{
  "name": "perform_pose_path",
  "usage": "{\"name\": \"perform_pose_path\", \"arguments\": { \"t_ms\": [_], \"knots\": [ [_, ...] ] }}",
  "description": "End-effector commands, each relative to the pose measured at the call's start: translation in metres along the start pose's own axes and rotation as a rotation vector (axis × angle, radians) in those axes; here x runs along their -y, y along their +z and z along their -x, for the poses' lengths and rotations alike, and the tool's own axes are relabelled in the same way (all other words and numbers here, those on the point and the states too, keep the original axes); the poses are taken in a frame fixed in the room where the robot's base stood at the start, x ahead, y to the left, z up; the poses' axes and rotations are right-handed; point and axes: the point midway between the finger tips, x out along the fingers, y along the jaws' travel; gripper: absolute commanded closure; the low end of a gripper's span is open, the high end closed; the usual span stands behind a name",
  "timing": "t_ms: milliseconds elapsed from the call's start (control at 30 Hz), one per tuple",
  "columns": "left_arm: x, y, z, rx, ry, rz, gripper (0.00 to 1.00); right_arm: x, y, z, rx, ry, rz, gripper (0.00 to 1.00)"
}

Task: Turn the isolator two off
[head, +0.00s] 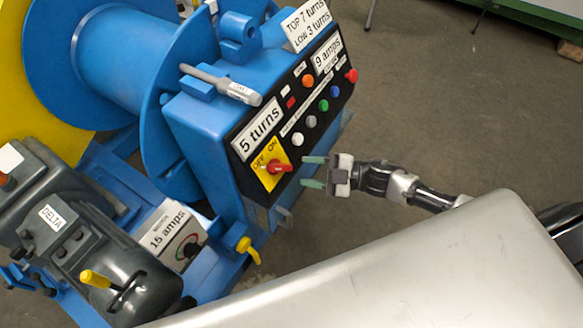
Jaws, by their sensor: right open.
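A red rotary switch handle (278,167) sits on a yellow plate (264,172) marked OFF and ON, low on the black panel of the blue control box. The handle points to the right of the plate; I cannot read a number for this switch. My right gripper (313,172) is just right of the handle, with its two green fingers apart and pointing at the panel. Nothing is between the fingers, and they look clear of the handle. My left gripper is not in view.
The black panel (297,112) holds several coloured buttons and labels. A grey handled tool (220,84) lies on the box top. A dark motor unit (75,235) with a yellow lever (95,279) is at lower left. The floor at right is open.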

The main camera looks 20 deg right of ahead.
Motion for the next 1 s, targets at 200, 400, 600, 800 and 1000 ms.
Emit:
{"name": "perform_pose_path", "arguments": {
  "t_ms": [200,400,600,800,1000],
  "knots": [
    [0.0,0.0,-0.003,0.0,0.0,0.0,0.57,0.001,0.001,0.037,0.002,-0.001,-0.001,0.55],
    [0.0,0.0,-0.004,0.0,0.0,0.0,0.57,0.0,0.0,0.048,-0.001,-0.001,0.001,0.55],
    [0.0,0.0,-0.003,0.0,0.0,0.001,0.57,0.0,0.0,0.048,-0.001,0.0,0.001,0.55],
    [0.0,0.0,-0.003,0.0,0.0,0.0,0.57,0.0,0.0,0.048,-0.001,0.0,0.001,0.55],
    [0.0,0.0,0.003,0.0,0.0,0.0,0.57,0.0,0.015,0.05,0.066,0.05,-0.03,0.55]
  ]
}}
